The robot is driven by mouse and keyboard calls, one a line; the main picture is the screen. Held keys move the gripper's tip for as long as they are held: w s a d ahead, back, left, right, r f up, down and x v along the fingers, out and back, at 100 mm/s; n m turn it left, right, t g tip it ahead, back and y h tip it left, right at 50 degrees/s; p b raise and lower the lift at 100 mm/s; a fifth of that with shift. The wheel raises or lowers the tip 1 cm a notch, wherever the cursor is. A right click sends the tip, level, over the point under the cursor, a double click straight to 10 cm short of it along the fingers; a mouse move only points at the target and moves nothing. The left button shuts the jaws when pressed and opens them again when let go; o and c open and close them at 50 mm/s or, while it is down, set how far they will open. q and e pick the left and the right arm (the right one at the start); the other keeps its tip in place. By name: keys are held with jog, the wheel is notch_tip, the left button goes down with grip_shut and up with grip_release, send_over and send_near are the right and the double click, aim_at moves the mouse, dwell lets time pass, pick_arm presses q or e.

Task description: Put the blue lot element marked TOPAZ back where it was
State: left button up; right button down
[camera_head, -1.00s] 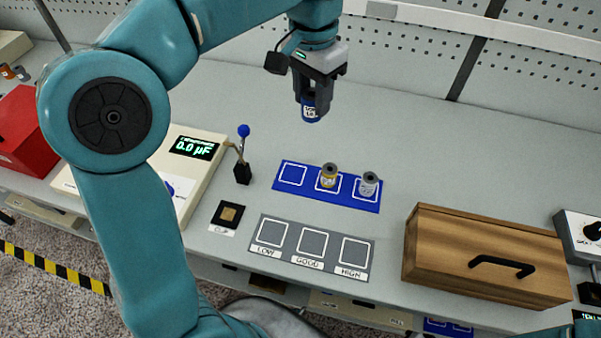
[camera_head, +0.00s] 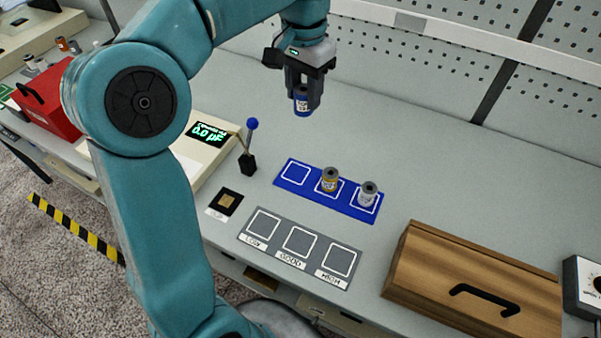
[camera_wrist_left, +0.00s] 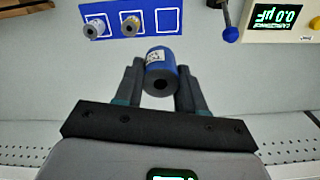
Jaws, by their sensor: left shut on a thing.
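My left gripper (camera_head: 301,104) is shut on a blue cylindrical element (camera_head: 302,98) with a white label. It holds the element in the air behind the blue mat (camera_head: 288,180); the label is too small to read. The element shows between the fingers in the left wrist view (camera_wrist_left: 159,68). The blue mat has three white-outlined squares. The left square (camera_head: 296,173) is empty. A yellow element (camera_head: 329,182) stands in the middle square and a silver-white element (camera_head: 368,194) in the right one. My right gripper is not in view.
A grey mat (camera_head: 272,243) marked LOW, GOOD and HIGH lies in front, empty. A blue-knobbed lever (camera_head: 250,142) and a meter (camera_head: 208,135) reading 0.0 µF stand left. A wooden box (camera_head: 470,285) stands right, a red box (camera_head: 48,105) far left. The bench behind the blue mat is clear.

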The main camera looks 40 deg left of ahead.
pick_arm(q)
jog(key=shift+s+a+f, duration=0.15)
jog(key=shift+a, duration=0.25)
jog(key=shift+s+a+f, duration=0.1)
jog(key=shift+a+f, duration=0.05)
jog(key=shift+a, duration=0.2)
notch_tip(320, 180, down, 15)
jog(key=shift+s+a+f+b, duration=0.1)
jog(key=shift+b, duration=0.75)
notch_tip(320, 180, down, 4)
jog(key=shift+f, duration=0.4)
jog(key=shift+f, duration=0.15)
jog(key=o, duration=1.2)
jog(key=shift+c, duration=0.2)
